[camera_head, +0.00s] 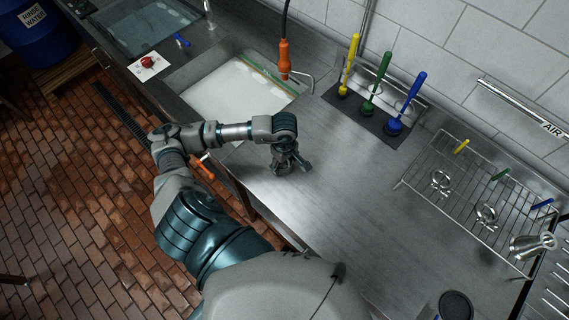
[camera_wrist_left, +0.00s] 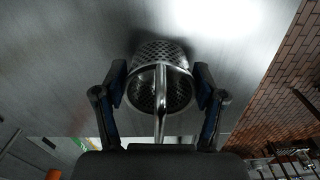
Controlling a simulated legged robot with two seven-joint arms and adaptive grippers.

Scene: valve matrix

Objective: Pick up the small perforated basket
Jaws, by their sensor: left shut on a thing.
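The small perforated basket (camera_wrist_left: 172,52) is a shiny metal cup full of small holes, with a metal bar running from it toward my wrist camera. My left gripper (camera_wrist_left: 160,80) has one finger on each side of the basket and is shut on it. In the head view my left gripper (camera_head: 287,162) points down at the steel counter just right of the sink, and it mostly hides the basket there. I cannot tell whether the basket touches the counter. My right gripper is not in view.
A water-filled sink (camera_head: 232,97) lies behind my left arm. Yellow, green and blue-handled tools stand on a dark mat (camera_head: 366,117) at the back. A wire rack (camera_head: 470,205) with metal parts is at the right. The steel counter (camera_head: 345,205) between is clear.

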